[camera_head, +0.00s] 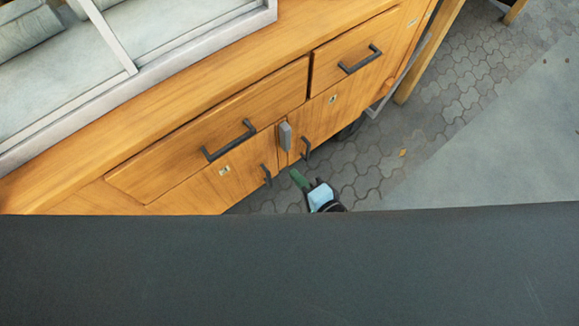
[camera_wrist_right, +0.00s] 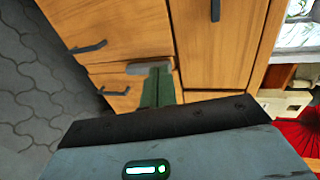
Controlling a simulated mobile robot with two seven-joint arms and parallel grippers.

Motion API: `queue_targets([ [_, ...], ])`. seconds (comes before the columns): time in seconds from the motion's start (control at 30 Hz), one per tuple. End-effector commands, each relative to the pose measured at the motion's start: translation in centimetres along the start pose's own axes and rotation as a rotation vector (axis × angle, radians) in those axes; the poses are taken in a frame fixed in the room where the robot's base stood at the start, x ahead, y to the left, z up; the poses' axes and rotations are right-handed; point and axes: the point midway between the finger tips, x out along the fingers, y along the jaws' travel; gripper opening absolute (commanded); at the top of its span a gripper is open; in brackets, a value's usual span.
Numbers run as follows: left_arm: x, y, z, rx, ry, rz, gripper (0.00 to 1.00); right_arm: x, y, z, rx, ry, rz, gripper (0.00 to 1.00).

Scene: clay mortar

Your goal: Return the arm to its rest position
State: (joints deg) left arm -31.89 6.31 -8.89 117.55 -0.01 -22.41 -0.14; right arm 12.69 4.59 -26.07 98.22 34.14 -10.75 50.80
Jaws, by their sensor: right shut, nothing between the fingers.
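My right gripper (camera_head: 299,178) has green fingers and shows just in front of the wooden cabinet's doors in the head view. In the right wrist view its green fingers (camera_wrist_right: 158,87) are together with nothing between them. The rest of the right arm is mostly hidden below a dark surface in the head view. My left gripper is in neither view.
The wooden cabinet (camera_head: 230,148) has drawers and doors with dark bar handles. A grey block (camera_head: 285,136) sticks out at its front, near my right gripper. Paved floor (camera_head: 440,120) to the right is clear. A red patch (camera_wrist_right: 300,133) shows in the wrist view.

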Motion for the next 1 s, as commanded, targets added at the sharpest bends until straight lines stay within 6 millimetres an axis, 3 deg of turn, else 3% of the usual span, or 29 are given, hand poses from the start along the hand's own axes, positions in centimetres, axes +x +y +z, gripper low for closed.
queue_targets([
  [0.53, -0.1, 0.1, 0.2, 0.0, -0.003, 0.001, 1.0, -0.7, 0.0, 0.0, -0.001, 0.0, 0.001, 0.0],
  [0.67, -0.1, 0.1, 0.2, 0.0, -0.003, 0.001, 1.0, -1.9, 1.3, 0.2, -0.048, 0.006, 0.031, 0.0],
  [0.77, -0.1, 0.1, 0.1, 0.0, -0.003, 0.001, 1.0, -4.4, 3.8, 0.5, -0.161, 0.015, 0.098, 0.0],
  [1.0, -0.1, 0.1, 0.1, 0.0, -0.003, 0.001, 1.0, -14.6, 11.3, 1.6, -0.594, -0.026, 0.36, 0.0],
])
